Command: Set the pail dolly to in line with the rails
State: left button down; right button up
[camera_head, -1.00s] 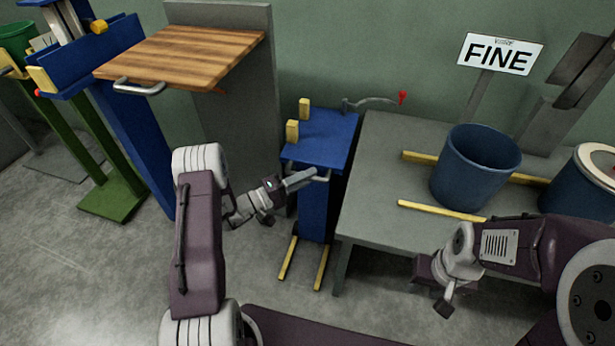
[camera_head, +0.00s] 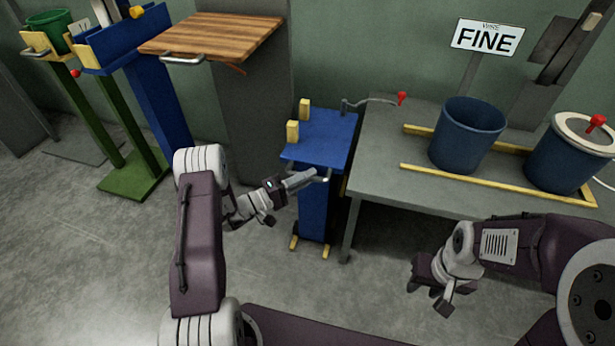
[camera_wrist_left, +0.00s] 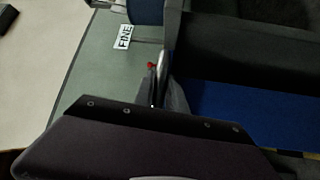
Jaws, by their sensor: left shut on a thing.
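The pail dolly (camera_head: 330,143) is a blue-topped stand with two yellow blocks (camera_head: 293,131) on its left side and yellow feet below. It stands left of the grey table, with a narrow dark gap between them. My left gripper (camera_head: 318,176) is shut on the metal handle (camera_head: 327,179) at the dolly's front edge. In the left wrist view my left gripper (camera_wrist_left: 163,95) has the bar between its fingers. The yellow rails (camera_head: 440,176) lie on the grey table (camera_head: 376,160). My right gripper (camera_head: 437,288) hangs before the table, away from the dolly; its jaw gap is unclear.
A blue pail (camera_head: 467,136) and a lidded pail (camera_head: 570,158) stand between the rails. A red-tipped lever (camera_head: 401,98) is at the table's back left. A FINE sign (camera_head: 485,38) stands behind. A wooden shelf (camera_head: 215,36) juts out at left.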

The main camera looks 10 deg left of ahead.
pick_arm(q)
jog(key=shift+s, duration=0.1)
jog(key=c, duration=1.4)
grip_release()
jog(key=shift+o, duration=0.2)
jog(key=p+v, duration=0.3)
jog(key=v, duration=0.6)
jog(key=shift+a, duration=0.1)
